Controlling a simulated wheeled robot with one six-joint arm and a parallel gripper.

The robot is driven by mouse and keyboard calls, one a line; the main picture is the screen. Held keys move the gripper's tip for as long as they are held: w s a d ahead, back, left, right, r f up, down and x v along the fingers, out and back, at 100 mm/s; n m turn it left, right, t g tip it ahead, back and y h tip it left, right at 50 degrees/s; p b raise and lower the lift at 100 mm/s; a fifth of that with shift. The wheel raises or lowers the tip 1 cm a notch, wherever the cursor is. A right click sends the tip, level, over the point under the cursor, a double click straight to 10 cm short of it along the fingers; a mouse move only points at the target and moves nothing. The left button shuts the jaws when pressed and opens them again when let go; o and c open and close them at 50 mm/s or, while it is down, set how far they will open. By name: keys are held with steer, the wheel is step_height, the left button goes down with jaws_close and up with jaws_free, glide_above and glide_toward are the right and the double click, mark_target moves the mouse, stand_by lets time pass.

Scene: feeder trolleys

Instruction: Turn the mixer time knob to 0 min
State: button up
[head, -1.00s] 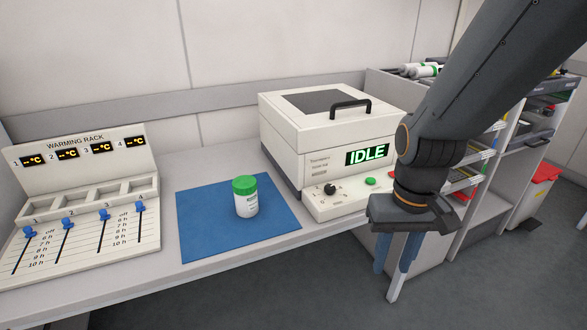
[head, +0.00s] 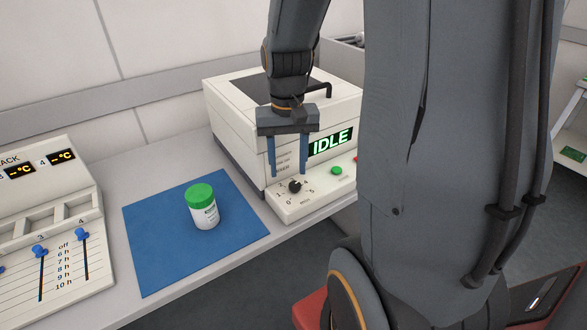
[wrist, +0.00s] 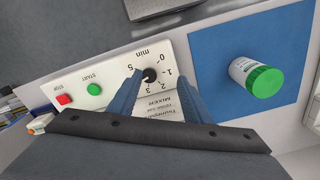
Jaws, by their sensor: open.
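The mixer (head: 235,115) is a white box with a dark top panel, a black handle and a green IDLE display. Its black time knob (head: 295,186) sits on the low front panel, ringed by numbers up to 5. In the wrist view the knob (wrist: 150,75) shows between the fingertips; I cannot tell clearly which number its pointer faces. My gripper (head: 289,173) is open, fingers pointing down, just above and around the knob in the picture. In the wrist view my gripper (wrist: 150,72) holds nothing; whether a finger touches the knob is unclear.
A green START button (head: 337,171) is right of the knob; a red STOP button (wrist: 64,100) is beyond it. A white jar with green lid (head: 202,206) stands on a blue mat (head: 150,250). The warming rack (head: 60,240) is at the left.

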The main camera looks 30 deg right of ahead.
mark_target(295, 184)
steer(key=shift+w+d+r+m, duration=0.2)
steer(key=shift+w+d, duration=0.05)
steer(key=shift+d, duration=0.3)
steer(key=shift+w+d+r+m, duration=0.2)
steer(key=shift+d, duration=0.3)
steer(key=shift+w+d+f+p, duration=0.1)
steer(key=shift+w+d+p, duration=0.05)
steer(key=shift+d+p, duration=0.2)
steer(key=shift+f, duration=3.8)
steer(key=c, duration=1.1)
steer(key=shift+o, duration=0.2)
steer(key=shift+p, duration=0.3)
